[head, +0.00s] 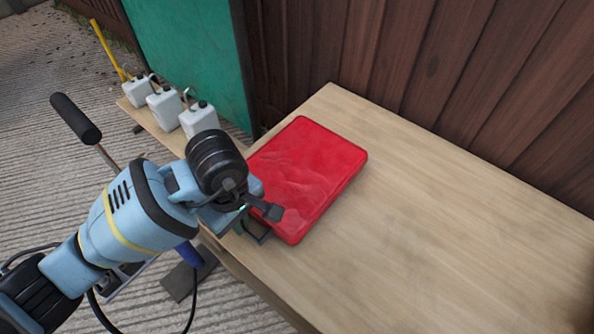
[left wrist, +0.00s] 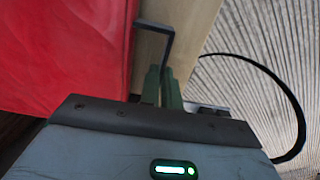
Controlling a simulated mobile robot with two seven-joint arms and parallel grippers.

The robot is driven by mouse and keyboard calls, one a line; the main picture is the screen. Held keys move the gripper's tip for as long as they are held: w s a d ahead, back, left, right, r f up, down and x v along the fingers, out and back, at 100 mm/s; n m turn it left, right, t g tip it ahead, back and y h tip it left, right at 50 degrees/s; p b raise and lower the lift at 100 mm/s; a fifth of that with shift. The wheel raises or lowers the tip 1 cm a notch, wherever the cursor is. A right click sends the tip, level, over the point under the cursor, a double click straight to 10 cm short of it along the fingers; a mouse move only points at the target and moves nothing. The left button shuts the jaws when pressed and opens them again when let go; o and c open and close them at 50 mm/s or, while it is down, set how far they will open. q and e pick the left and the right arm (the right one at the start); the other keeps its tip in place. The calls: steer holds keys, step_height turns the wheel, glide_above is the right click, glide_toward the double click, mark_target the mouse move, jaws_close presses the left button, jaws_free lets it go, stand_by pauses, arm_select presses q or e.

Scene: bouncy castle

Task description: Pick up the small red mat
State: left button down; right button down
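The small red mat (head: 310,175) lies flat on the wooden table near its left edge. It fills the left side of the left wrist view (left wrist: 60,50). My left gripper (head: 266,224) is at the mat's near left edge. One dark finger reaches over the mat's top and the other shows lower, by the table edge, with a gap between them. The gripper looks open; whether a finger touches the mat I cannot tell. One bent black finger shows beside the mat in the left wrist view (left wrist: 162,50). My right gripper is not in view.
The wooden table (head: 430,240) is bare to the right of the mat. A dark plank wall (head: 440,60) stands behind it. Several white canisters (head: 165,108) stand on a lower wooden ledge at the left, by a green panel (head: 190,50). A black-handled object (head: 75,118) stands at far left.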

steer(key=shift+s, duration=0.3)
